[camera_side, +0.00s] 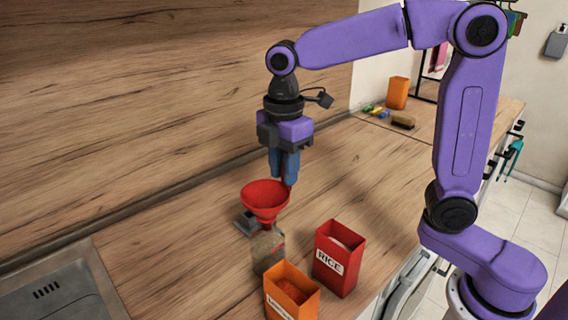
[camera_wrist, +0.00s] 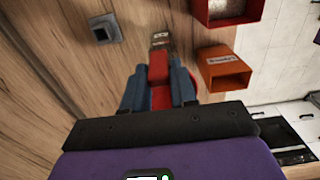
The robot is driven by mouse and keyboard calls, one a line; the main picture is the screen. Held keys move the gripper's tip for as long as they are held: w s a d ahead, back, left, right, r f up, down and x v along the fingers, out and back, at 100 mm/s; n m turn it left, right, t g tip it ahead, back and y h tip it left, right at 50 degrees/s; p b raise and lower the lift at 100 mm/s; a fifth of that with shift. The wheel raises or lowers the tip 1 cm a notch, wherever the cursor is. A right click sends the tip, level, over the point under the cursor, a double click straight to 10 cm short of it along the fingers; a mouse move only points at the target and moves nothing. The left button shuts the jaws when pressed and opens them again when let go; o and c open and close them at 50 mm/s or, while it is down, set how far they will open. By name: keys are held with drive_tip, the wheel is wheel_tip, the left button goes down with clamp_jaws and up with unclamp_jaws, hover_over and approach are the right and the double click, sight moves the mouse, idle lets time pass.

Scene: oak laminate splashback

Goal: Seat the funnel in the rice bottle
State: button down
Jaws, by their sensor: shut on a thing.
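The red funnel (camera_side: 265,199) is held wide mouth up, directly above the clear bottle (camera_side: 267,250) on the counter. Its lower end meets the bottle's top in the side view; I cannot tell whether the spout is inside the neck. My gripper (camera_side: 288,182) points down with its blue fingers shut on the funnel's right side. In the wrist view my gripper (camera_wrist: 159,90) has the red funnel (camera_wrist: 158,68) between its fingers, and the bottle (camera_wrist: 160,41) shows just beyond. The orange box hides part of the bottle's base in the side view.
A red box labelled RICE (camera_side: 338,259) and an orange labelled box (camera_side: 292,291) stand open close to the bottle. A small grey square object (camera_side: 246,223) lies behind it. A sink (camera_side: 55,295) is at lower left. A brush (camera_side: 402,120) and orange container (camera_side: 397,93) are far back.

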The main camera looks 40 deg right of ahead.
drive_tip(key=c, duration=0.8)
unclamp_jaws()
wheel_tip(320, 180, up, 17)
drive_tip(key=shift+r, duration=0.15)
idle(0.6)
drive_tip(key=s+d+f+m, duration=0.2)
drive_tip(key=s+d+f, duration=0.3)
drive_tip(key=s+f, duration=0.6)
drive_tip(key=s+d+f+m, duration=0.3)
drive_tip(key=s+d+f, duration=0.2)
drive_tip(key=s+f, duration=0.6)
wheel_tip(320, 180, down, 3)
drive_tip(key=shift+s+f, duration=0.1)
drive_tip(key=shift+s, duration=0.25)
